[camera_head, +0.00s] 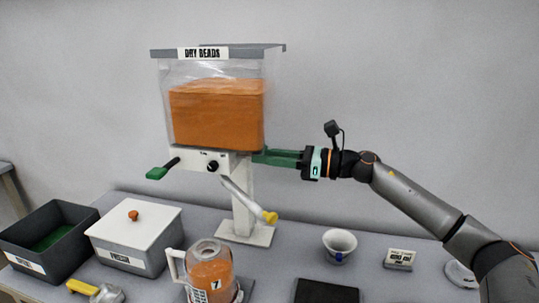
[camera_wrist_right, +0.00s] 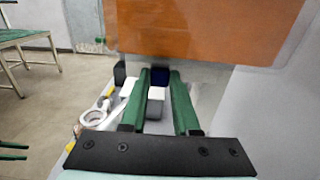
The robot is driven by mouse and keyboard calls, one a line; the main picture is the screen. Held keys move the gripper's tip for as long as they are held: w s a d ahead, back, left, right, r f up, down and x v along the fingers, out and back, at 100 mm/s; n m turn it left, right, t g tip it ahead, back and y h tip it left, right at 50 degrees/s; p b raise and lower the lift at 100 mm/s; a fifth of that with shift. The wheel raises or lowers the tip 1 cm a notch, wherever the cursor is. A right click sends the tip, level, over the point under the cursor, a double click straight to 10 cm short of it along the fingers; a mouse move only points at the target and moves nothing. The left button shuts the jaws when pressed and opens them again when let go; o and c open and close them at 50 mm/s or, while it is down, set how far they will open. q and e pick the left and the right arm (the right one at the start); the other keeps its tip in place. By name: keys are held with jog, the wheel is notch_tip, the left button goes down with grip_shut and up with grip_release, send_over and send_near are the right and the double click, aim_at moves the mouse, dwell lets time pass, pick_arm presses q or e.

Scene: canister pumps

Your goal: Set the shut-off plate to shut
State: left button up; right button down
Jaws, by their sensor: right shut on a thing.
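The dispenser is a clear hopper (camera_head: 216,115) of orange beads labelled DRY BEADS, on a white stand. My right gripper (camera_head: 262,157) reaches in from the right, just under the hopper's right side. In the right wrist view its green fingers are shut on a small dark blue block (camera_wrist_right: 159,76) below the hopper. This looks like the tab of the shut-off plate; the plate itself is hidden.
A white cup (camera_head: 340,244) and a small sign (camera_head: 400,259) stand right.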

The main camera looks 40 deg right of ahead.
jog(key=shift+r+p+x, duration=0.25)
jog(key=shift+p+x, duration=0.4)
jog(key=shift+x, duration=0.5)
jog(key=shift+w+a+f, duration=0.1)
jog(key=shift+w+a, duration=0.05)
jog(key=shift+w, duration=0.05)
jog(key=c, duration=1)
grip_release()
jog(key=shift+c, duration=0.2)
jog(key=shift+o, duration=0.7)
jog(key=shift+a+f, duration=0.1)
jog(key=shift+o, duration=1.3)
pick_arm(q)
jog(key=shift+s+a+r+y, duration=0.25)
jog(key=shift+a+r+y, duration=0.05)
jog(key=shift+a+r, duration=0.3)
